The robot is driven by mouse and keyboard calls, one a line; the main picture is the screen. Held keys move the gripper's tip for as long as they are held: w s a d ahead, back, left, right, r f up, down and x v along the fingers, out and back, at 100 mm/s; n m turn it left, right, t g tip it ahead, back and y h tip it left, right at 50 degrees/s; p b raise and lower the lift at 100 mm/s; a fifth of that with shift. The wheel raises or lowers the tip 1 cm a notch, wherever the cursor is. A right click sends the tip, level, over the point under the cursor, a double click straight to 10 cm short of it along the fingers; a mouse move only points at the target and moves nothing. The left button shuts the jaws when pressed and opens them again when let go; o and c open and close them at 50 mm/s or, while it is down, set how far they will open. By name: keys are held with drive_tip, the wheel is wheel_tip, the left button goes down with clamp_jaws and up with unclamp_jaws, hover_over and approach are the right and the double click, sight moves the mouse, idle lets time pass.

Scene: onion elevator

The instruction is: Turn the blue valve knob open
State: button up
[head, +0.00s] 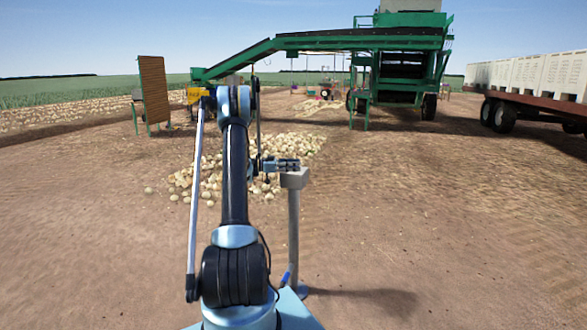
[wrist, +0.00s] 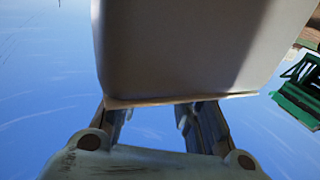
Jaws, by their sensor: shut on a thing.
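My gripper (head: 292,163) reaches level from the left to the box's top edge in the head view. In the wrist view, a large grey box face (wrist: 190,50) fills the upper middle, close in front of my gripper (wrist: 160,112). Its two fingers extend to the box's lower edge, and their tips are hidden by it. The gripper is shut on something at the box. The blue valve knob cannot be made out clearly; it is hidden at the fingertips.
A heap of onions (head: 290,147) lies behind the post. A green elevator machine (head: 400,42) with a long sloping conveyor stands farther back. A brown panel (head: 154,90) stands at the left. A trailer with white crates (head: 530,75) is at the right. Bare soil is open at the right front.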

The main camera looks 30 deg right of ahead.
drive_tip(key=shift+w+m+g+y, duration=0.25)
drive_tip(key=shift+m+g+y, duration=0.45)
drive_tip(key=shift+g, duration=0.4)
drive_tip(key=o, duration=1.1)
drive_tip(key=shift+s, duration=0.1)
drive_tip(key=v, duration=1.2)
drive_tip(key=shift+f, duration=0.1)
